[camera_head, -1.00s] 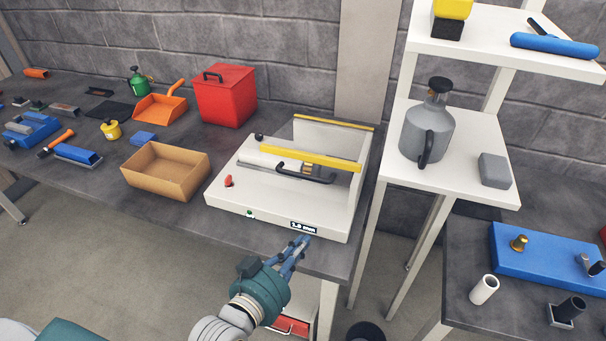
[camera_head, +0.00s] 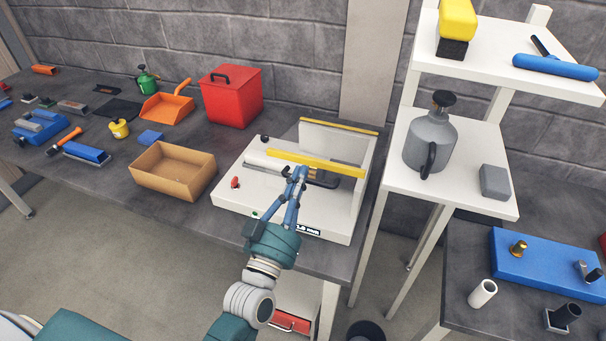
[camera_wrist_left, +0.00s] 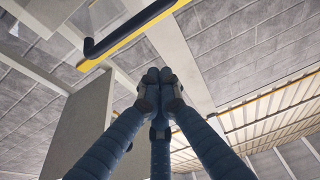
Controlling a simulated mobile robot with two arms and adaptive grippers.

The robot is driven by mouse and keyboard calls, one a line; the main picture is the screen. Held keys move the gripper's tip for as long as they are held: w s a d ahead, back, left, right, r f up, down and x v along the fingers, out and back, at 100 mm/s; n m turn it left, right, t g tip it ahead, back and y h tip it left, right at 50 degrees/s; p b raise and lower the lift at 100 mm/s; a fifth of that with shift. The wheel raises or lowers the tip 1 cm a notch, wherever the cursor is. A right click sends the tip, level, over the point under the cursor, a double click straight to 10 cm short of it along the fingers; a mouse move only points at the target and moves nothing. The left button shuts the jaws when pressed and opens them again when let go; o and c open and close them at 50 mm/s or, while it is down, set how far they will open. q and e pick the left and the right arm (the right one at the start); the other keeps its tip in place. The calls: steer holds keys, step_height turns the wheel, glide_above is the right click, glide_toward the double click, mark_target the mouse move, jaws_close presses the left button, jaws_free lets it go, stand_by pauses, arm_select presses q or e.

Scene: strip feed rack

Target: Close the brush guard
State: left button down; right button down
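The white machine (camera_head: 262,203) stands at the bench's right end with a small display on its front. A yellow-edged bar (camera_head: 318,164), which I take as the brush guard's edge, crosses its opening above the bed. A black handle (camera_head: 326,184) shows just below the bar, partly hidden by my fingers. Behind stands an upright pale panel (camera_head: 338,138) with a yellow top edge. My left gripper (camera_head: 300,172) is in front of the bar, its fingertips together and empty. In the left wrist view, the handle (camera_wrist_left: 132,28) is up and left of the fingertips (camera_wrist_left: 159,76), apart from them.
An open cardboard box (camera_head: 172,172) and a red lidded bin (camera_head: 232,95) stand left of the machine. A white shelf unit (camera_head: 458,178) with a grey can (camera_head: 430,140) rises close on the right. Bench is free in front of the box.

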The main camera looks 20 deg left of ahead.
arm_select(q)
steer(key=w+f, duration=0.1)
steer(key=w+f+p, duration=0.1)
steer(key=f, duration=0.1)
steer(key=shift+w+f, duration=0.15)
steer(key=shift+w, duration=0.1)
step_height(320, 180, down, 9)
steer(key=t+b, duration=0.1)
steer(key=b, duration=0.9)
steer(key=shift+s+r+t, duration=0.2)
steer(key=shift+s+t, duration=0.1)
